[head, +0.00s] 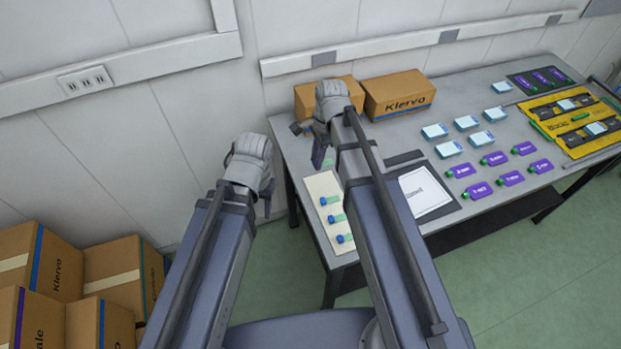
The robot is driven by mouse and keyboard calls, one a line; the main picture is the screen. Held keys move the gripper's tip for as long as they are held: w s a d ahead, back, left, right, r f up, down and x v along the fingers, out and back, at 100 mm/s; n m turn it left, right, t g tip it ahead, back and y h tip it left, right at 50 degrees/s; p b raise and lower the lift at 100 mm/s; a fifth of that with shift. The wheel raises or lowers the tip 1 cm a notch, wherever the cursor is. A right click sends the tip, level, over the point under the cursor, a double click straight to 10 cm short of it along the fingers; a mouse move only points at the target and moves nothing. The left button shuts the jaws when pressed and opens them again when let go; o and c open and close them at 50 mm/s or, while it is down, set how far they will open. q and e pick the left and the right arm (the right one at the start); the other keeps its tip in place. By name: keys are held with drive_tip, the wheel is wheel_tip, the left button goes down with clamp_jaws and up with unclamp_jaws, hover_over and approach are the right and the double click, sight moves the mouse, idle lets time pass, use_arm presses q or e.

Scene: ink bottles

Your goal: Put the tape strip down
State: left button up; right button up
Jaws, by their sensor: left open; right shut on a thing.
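My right gripper (316,146) is over the back end of a cream board (322,186) at the left end of the table. It is shut on the tape strip, which is mostly hidden by the fingers and arm. A small pale green piece (328,162) shows beside the fingertips; I cannot tell whether it is in the grip or on the board. Several green strips with blue ends (336,218) lie in a column along the board. My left gripper (262,200) is open and empty, off the table's left edge.
Two cardboard boxes (398,94) stand behind the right gripper. A white sheet on a dark pad (424,190) lies right of my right arm. Purple bottles (494,158), pale blue boxes (466,122) and a yellow tray (552,128) fill the table further right.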

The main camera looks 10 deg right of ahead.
drive_tip(key=shift+a, duration=0.1)
drive_tip(key=b, duration=0.6)
hover_over(314, 187)
drive_tip(key=f, duration=0.6)
drive_tip(key=shift+w+d+f, duration=0.15)
drive_tip(key=shift+w+d, duration=0.05)
drive_tip(key=shift+d, duration=0.15)
wheel_tip(314, 187, down, 4)
drive_tip(key=b, duration=0.4)
drive_tip(key=shift+f+b, duration=0.15)
drive_tip(key=shift+b, duration=0.2)
drive_tip(key=o, duration=0.8)
drive_tip(key=shift+o, duration=0.2)
drive_tip(key=shift+r, duration=0.2)
